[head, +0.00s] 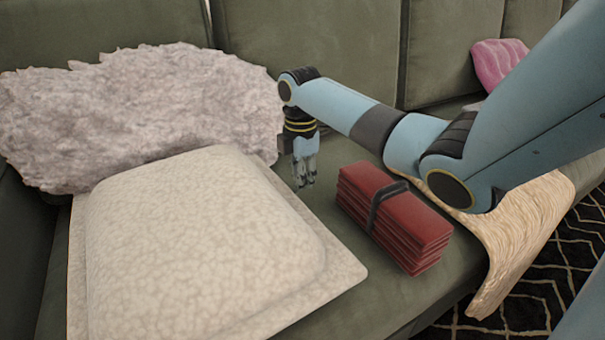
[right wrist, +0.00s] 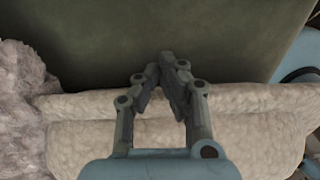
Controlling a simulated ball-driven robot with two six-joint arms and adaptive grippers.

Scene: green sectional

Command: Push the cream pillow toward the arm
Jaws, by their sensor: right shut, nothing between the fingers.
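The cream pillow (head: 200,245) lies flat on the green sofa seat at the front left in the head view. Its edge also spans the lower part of the right wrist view (right wrist: 80,145). My right gripper (head: 305,184) points down just beyond the pillow's right far edge, with its fingers shut and empty. In the right wrist view the fingertips (right wrist: 167,65) meet over the green seat, past the pillow edge. I cannot tell whether the fingers touch the pillow. The sofa arm (head: 20,235) shows dark green at the far left. My left gripper is not in view.
A fluffy grey-white cushion (head: 140,110) leans on the backrest behind the pillow. A strapped red stack (head: 395,217) sits on the seat right of my gripper. A cream throw (head: 520,235) hangs over the front edge. A pink cushion (head: 497,62) is at the far right.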

